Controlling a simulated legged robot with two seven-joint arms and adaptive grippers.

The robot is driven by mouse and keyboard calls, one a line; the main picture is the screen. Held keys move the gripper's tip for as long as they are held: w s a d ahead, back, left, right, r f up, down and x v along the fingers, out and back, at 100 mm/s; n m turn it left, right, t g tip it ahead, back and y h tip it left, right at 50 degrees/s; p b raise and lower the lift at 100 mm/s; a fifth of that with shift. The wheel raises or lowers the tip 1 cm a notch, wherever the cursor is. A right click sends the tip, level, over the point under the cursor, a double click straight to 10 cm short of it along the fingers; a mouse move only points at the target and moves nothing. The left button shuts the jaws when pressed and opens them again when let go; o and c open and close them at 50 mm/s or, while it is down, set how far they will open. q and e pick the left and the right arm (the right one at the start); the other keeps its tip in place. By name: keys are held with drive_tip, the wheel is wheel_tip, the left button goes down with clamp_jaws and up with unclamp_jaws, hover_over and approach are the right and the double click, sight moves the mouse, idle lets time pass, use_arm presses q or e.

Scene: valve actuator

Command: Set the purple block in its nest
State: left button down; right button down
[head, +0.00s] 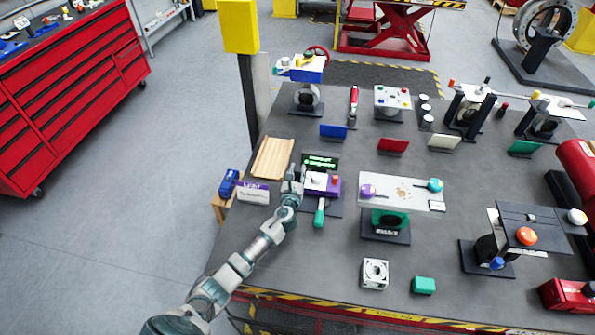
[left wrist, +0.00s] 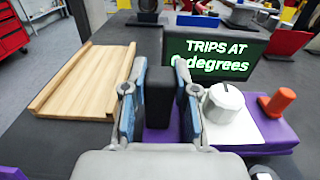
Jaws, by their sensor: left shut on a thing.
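My left gripper (head: 293,180) is at the left side of a purple block (head: 333,190) on the table. In the left wrist view, the gripper (left wrist: 159,80) is shut on a black upright piece (left wrist: 158,105) between its fingers. Purple shows at the foot of this piece, and the purple block (left wrist: 275,135) continues to the right, with a white dial (left wrist: 224,102) and an orange peg (left wrist: 277,102). I cannot make out a separate nest or how the block sits. My right gripper is out of view.
A wooden tray (head: 272,157) lies left of the gripper. A display (left wrist: 215,55) reading "TRIPS AT 0 degrees" stands behind the block. A green-handled lever (head: 319,214) is in front. A grey panel (head: 405,192) with knobs is to the right.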

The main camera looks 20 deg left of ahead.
use_arm(q)
drive_tip(key=shift+f+b, duration=0.5)
drive_tip(key=shift+f, duration=0.2)
drive_tip(key=c, duration=0.8)
unclamp_jaws()
drive_tip(key=shift+f, duration=0.1)
drive_tip(key=shift+s, duration=0.15)
drive_tip(key=v, duration=1.1)
drive_tip(key=shift+s+d, duration=0.15)
drive_tip(key=shift+s, duration=0.2)
